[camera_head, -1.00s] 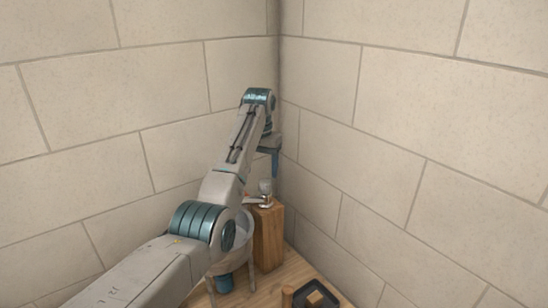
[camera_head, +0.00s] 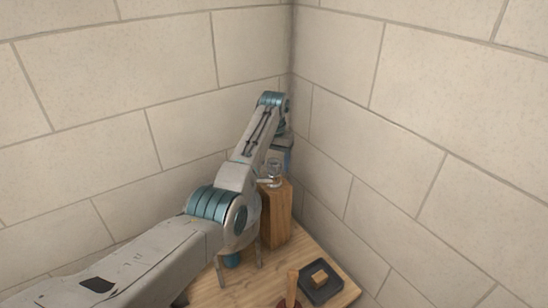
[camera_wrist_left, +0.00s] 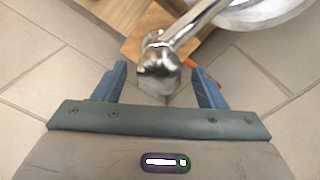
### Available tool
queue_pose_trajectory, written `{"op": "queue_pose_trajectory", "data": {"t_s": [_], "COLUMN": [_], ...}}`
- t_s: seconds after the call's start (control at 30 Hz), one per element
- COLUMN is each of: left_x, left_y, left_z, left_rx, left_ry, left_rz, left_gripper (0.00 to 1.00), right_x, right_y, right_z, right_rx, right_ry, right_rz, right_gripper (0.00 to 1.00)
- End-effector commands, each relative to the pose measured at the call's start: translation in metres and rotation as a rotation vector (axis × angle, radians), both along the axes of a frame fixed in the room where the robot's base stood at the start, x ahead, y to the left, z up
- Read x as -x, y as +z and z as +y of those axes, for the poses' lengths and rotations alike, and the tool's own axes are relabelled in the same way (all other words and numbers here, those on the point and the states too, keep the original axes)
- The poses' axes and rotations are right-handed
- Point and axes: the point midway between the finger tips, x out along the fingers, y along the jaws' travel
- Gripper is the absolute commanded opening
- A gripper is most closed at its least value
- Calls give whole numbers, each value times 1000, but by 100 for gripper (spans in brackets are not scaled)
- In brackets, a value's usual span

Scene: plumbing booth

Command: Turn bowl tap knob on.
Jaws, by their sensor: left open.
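The bowl tap (camera_head: 274,172) stands on top of a wooden post in the corner, partly behind my left arm. In the left wrist view its rounded shiny metal knob (camera_wrist_left: 158,72) sits between the two blue fingers of my left gripper (camera_wrist_left: 161,84), with the metal spout running up to the right. The gripper is open, with space showing on both sides of the knob. In the head view my left gripper (camera_head: 284,152) is above and behind the tap, mostly hidden. A metal bowl (camera_wrist_left: 262,10) shows at the top right of the wrist view.
The wooden post (camera_head: 279,217) stands near the two walls. The bowl's stand legs (camera_head: 258,262) show below my arm.

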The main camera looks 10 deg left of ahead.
Motion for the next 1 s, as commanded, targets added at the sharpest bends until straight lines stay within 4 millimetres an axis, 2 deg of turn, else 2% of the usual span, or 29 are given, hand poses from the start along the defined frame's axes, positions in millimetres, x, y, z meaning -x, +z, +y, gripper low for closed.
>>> {"op": "queue_pose_trajectory", "data": {"t_s": [0.37,0.6,1.0], "left_x": [0,0,0], "left_y": [-7,-7,-6], "left_z": [0,0,0], "left_rx": [0,0,0], "left_ry": [0,0,73], "left_rz": [0,0,0], "left_gripper": [65,20,20], "right_x": [1,1,0], "right_y": [2,2,2], "right_z": [1,1,1], "right_rx": [-1,-1,-1], "right_ry": [0,0,0], "right_rz": [1,1,0], "right_gripper": [50,50,50]}}
